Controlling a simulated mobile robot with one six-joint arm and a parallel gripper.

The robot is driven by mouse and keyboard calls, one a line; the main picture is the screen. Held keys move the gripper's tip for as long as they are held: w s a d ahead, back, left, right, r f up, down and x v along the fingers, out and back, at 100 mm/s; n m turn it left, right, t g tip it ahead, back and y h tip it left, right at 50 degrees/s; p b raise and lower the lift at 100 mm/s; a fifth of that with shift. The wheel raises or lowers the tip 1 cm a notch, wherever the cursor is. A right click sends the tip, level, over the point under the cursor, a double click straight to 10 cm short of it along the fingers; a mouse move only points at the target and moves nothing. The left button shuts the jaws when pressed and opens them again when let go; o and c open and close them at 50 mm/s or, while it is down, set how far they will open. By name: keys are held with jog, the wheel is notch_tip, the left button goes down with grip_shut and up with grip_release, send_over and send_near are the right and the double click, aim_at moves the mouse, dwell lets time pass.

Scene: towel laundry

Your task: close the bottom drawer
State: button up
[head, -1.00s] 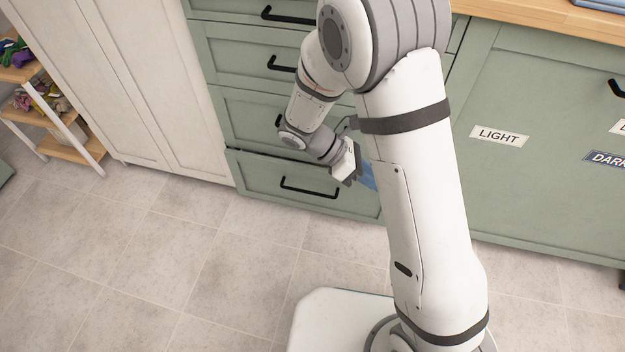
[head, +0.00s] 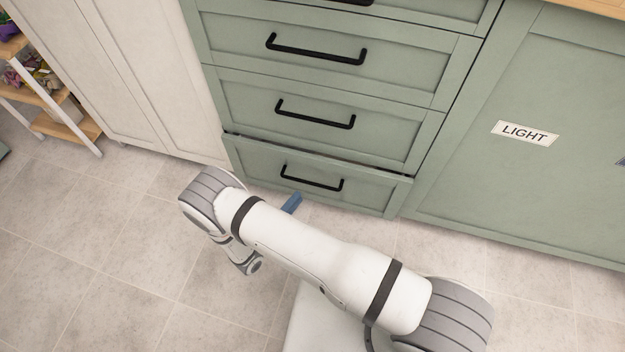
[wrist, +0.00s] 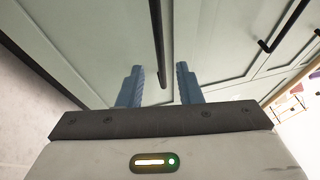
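The bottom drawer (head: 370,192) is a green front with a black bar handle (head: 312,183). It stands slightly proud of the cabinet, with a dark gap along its top edge. My gripper shows in the head view only as a blue fingertip (head: 291,203), just below the handle; my arm hides the rest. In the wrist view my gripper (wrist: 159,68) has its two blue fingers apart with nothing held. A black handle (wrist: 156,40) appears between and beyond them, in front of a green drawer front. I cannot tell whether the fingers touch it.
More green drawers with black handles (head: 315,115) are above, shut. A cabinet door labelled LIGHT (head: 525,133) is at right. A pale cabinet (head: 150,80) and a wooden shelf (head: 75,135) stand at left. The tiled floor in front is clear.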

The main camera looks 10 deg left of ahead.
aim_at(310, 182)
jog(key=b+x, duration=0.1)
jog(key=x, duration=0.6)
jog(key=shift+w+d+b, duration=0.15)
jog(key=shift+b, duration=0.25)
jog(key=shift+r, duration=0.1)
grip_shut()
